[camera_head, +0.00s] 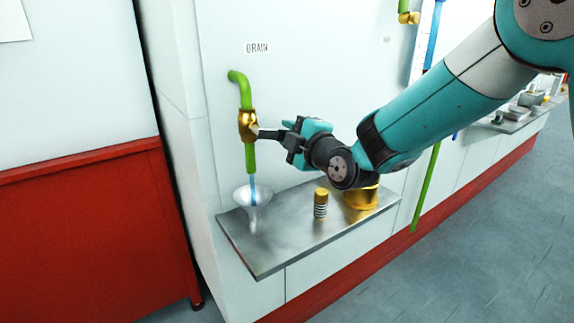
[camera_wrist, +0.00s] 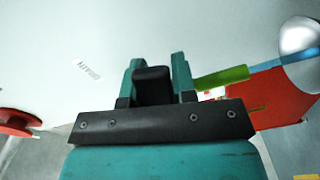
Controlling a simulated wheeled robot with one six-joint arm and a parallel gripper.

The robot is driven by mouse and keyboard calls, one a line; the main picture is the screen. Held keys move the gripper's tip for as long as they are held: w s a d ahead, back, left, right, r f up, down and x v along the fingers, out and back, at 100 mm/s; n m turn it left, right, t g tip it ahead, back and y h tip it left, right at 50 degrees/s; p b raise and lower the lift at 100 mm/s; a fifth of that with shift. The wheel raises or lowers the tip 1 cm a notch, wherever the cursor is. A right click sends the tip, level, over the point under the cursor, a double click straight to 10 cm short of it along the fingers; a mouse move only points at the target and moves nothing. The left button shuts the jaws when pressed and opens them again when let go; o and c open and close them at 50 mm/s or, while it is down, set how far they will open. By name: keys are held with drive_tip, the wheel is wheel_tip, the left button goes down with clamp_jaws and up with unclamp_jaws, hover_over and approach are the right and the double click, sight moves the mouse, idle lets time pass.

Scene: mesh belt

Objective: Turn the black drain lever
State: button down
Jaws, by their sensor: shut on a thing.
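The black drain lever (camera_head: 268,134) sticks out to the right from the brass valve (camera_head: 248,125) on the green drain pipe (camera_head: 250,158), under the "DRAIN" label (camera_head: 257,48). My gripper (camera_head: 290,135) comes from the right and is shut on the lever. In the wrist view the lever (camera_wrist: 152,86) is a dark block between the two teal fingers (camera_wrist: 157,72). A blue stream (camera_head: 253,188) runs from the pipe's lower end into the funnel (camera_head: 252,204). The lever's inner end is hard to make out.
A metal shelf (camera_head: 250,257) stands below my gripper. It bears a brass-topped striped cylinder (camera_head: 320,203) and a wider gold object (camera_head: 360,196) partly behind my arm. A red cabinet (camera_head: 90,235) stands at the left. Open floor (camera_head: 470,220) lies to the right.

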drive_tip(key=shift+r+n+b, duration=0.95)
drive_tip(key=shift+n+b, duration=0.65)
drive_tip(key=shift+b, duration=0.45)
drive_tip(key=shift+d, duration=0.1)
drive_tip(key=c, duration=1.2)
unclamp_jaws()
drive_tip(key=shift+r, duration=0.1)
drive_tip(key=shift+d, duration=0.1)
drive_tip(key=b+v, duration=0.4)
drive_tip(key=v, duration=1.3)
drive_tip(key=shift+s, duration=0.15)
